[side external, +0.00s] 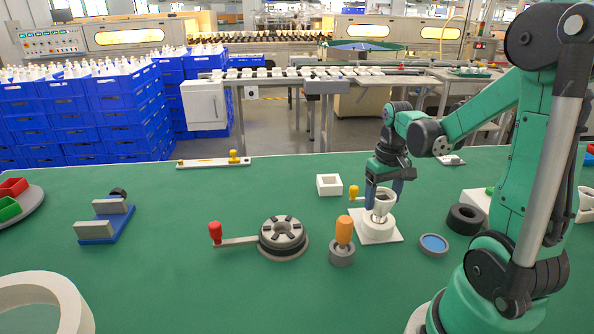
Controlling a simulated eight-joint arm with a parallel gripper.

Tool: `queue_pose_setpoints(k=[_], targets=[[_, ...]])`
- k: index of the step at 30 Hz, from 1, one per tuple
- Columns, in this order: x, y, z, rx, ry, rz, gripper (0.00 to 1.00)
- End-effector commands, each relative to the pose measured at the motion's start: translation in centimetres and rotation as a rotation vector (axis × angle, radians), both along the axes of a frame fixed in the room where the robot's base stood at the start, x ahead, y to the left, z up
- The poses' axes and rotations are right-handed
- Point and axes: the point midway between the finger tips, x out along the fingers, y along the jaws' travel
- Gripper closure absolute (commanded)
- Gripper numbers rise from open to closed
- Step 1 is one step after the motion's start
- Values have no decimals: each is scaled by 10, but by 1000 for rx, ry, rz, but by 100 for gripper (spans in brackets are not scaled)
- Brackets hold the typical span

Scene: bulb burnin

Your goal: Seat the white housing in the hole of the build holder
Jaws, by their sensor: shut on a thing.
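The white housing (383,204), a small cup-like piece with a flared top, is upright between the blue fingers of my gripper (384,192). My gripper is shut on it. The build holder (379,231) is a white round block on a flat white square plate. The housing is at the top of this block, over its middle. Its lower end and the hole are hidden, so I cannot tell how deep it sits.
A yellow-knobbed clamp (354,192) stands close behind the holder. An orange-handled tool (344,230) in a grey base is just left. A black ring (466,218) and blue-topped dish (433,244) lie right. A rotary fixture (283,236) is farther left; open green table lies beyond it.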

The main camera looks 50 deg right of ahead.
Motion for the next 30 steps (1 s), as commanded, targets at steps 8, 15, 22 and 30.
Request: queue_pose_setpoints(k=[8, 15, 22, 30], targets=[[0, 0, -3, 0, 0, 0, 91], [0, 0, -6, 0, 0, 0, 91], [0, 0, -9, 0, 0, 0, 91], [0, 0, -12, 0, 0, 0, 91]])
